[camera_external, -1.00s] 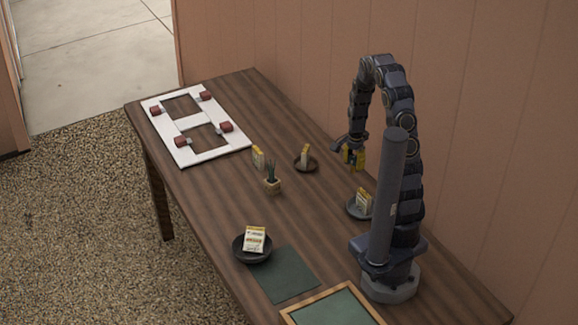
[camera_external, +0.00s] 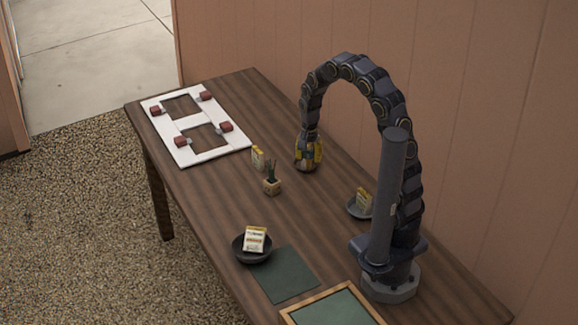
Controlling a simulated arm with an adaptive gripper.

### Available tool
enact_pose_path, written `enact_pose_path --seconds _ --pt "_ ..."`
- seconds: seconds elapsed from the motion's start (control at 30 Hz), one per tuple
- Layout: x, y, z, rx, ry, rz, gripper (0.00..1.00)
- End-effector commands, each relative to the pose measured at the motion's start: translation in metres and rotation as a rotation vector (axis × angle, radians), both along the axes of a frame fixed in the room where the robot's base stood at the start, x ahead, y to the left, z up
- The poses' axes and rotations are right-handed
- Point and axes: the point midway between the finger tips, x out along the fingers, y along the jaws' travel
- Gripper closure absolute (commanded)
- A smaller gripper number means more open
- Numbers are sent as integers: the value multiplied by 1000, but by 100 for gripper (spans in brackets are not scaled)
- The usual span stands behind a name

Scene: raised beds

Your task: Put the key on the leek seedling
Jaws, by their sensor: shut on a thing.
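My gripper (camera_external: 308,160) points down over the small dark brown saucer (camera_external: 299,168) at the middle back of the table. It is shut on the small yellow-and-white packet that stood in that saucer; the yellow fingers hide most of it. A small pale pot with upright green leaves (camera_external: 271,183), which looks like the leek seedling, stands in front and to the left of my gripper, apart from it. I cannot make out a key in this view.
A yellow packet (camera_external: 257,158) stands behind the pot. Another packet (camera_external: 364,200) is in a grey saucer near my base, and a larger one (camera_external: 255,239) in a black bowl. A white frame (camera_external: 212,155) with red blocks lies at the far left. A green mat (camera_external: 283,275) lies in front.

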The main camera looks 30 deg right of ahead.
Motion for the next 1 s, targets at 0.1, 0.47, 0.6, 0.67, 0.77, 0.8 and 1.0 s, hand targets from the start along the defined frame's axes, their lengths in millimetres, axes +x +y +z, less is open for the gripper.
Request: enact_pose_path --seconds 0.1,0.47,0.6,0.67,0.77,0.8,1.0 --pt "4 19 4 1 1 63 97" --pt "63 33 -23 2 3 73 97" --pt "88 38 -34 1 4 72 97" --pt "97 40 -43 1 6 73 97" --pt "110 42 -61 2 6 71 97" --pt "115 43 -66 3 4 70 97" --pt "133 46 -85 2 1 72 97"
